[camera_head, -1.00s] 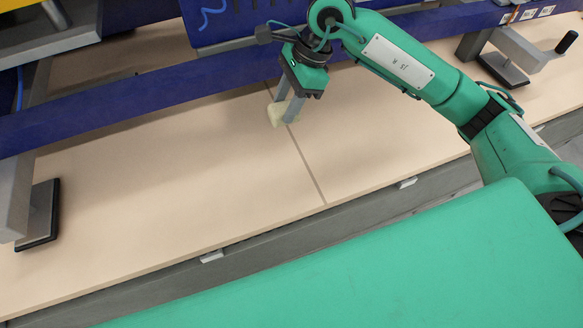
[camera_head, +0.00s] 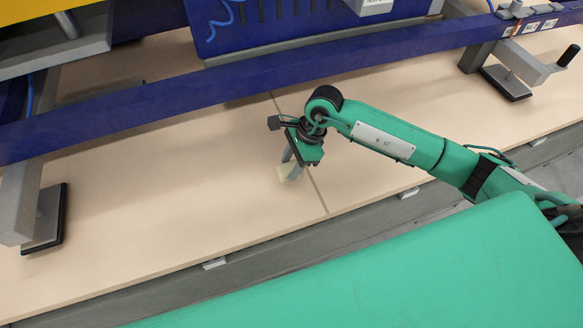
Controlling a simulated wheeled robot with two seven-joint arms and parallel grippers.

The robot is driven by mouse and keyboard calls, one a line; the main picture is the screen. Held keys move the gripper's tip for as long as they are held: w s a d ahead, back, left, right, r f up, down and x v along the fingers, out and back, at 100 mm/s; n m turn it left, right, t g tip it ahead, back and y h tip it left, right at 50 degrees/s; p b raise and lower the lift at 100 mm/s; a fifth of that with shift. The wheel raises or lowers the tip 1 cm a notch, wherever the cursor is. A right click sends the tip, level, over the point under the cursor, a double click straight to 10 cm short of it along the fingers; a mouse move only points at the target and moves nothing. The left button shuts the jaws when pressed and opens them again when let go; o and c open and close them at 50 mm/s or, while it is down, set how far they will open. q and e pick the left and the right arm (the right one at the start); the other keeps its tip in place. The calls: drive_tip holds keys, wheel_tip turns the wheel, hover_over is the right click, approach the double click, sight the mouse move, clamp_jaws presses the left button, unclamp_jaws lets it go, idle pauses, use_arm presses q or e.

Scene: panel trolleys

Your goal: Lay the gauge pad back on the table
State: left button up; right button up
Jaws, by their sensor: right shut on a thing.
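The gauge pad (camera_head: 284,174) is a small cream block between the fingertips of my right gripper (camera_head: 291,172). My right gripper is shut on it, pointing down at the wooden table top (camera_head: 150,210). The pad is low over the table, just left of the dark seam across the boards. I cannot tell whether the pad touches the surface. The fingers hide part of it. My left gripper is not in view.
A long blue beam (camera_head: 200,90) crosses above the table behind my right gripper. A grey clamp foot (camera_head: 46,218) stands at the left and another foot (camera_head: 506,82) with a crank at the upper right. The table around the pad is clear.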

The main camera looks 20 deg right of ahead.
wheel_tip(320, 180, down, 3)
drive_tip(key=shift+r, duration=0.2)
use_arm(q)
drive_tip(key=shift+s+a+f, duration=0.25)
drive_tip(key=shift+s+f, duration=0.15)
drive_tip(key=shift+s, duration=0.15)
use_arm(e)
drive_tip(key=shift+f, duration=0.1)
drive_tip(key=shift+f, duration=0.1)
drive_tip(key=o, duration=0.9)
drive_tip(key=shift+v, duration=0.8)
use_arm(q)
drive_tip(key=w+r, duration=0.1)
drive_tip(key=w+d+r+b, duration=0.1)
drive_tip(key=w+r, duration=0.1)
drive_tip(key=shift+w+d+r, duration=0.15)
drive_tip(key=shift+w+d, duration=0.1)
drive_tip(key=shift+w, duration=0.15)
use_arm(e)
drive_tip(key=v, duration=1)
drive_tip(key=shift+d+r, duration=0.15)
drive_tip(key=shift+r, duration=0.1)
